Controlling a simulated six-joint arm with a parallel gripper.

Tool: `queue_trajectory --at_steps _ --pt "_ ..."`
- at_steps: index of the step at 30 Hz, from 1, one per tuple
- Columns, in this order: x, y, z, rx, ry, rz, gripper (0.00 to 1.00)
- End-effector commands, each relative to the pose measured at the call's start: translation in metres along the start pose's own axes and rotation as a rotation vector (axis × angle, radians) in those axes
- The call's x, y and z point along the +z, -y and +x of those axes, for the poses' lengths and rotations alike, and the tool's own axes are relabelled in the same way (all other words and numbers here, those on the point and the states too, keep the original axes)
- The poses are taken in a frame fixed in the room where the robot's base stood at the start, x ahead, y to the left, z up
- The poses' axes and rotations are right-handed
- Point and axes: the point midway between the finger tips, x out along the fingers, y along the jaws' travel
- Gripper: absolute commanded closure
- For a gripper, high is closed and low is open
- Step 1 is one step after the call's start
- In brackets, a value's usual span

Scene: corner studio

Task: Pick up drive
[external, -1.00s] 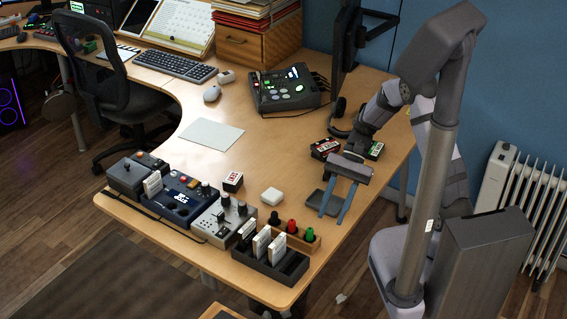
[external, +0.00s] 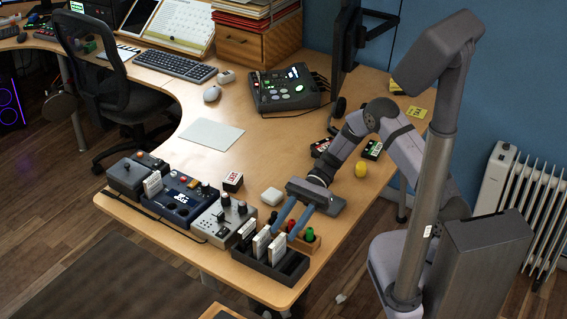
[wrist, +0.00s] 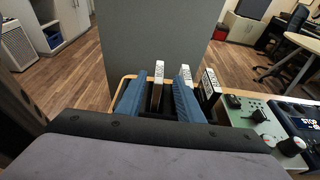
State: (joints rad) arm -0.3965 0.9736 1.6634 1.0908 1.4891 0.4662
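Three white-edged drives stand upright in a black slotted dock (external: 292,268) at the table's front edge: a right one (external: 277,252), a middle one (external: 261,243) and a left one (external: 246,231). My gripper (external: 281,235) is open above the dock, fingers pointing down. In the wrist view, the right drive (wrist: 157,88) shows between my two blue fingers (wrist: 158,100), with gaps visible. The middle drive (wrist: 186,75) is partly hidden behind one finger, and the left drive (wrist: 211,82) stands outside it. I cannot tell how deep the fingertips reach.
A wooden holder with red and green knobs (external: 309,235) stands close behind the dock. Control boxes (external: 221,219) line the front edge to the left. The table's middle is mostly clear.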

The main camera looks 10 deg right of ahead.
Motion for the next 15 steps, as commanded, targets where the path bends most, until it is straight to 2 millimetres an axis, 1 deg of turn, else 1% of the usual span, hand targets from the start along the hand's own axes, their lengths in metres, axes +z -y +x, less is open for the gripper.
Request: queue_trajectory --at_steps 5,11,15 --pt "0.002 -0.001 0.005 0.001 -0.001 0.0 0.66" --pt "0.007 -0.002 0.028 0.003 -0.001 0.001 0.66" --pt "0.005 -0.002 0.044 0.002 -0.001 0.0 0.66"
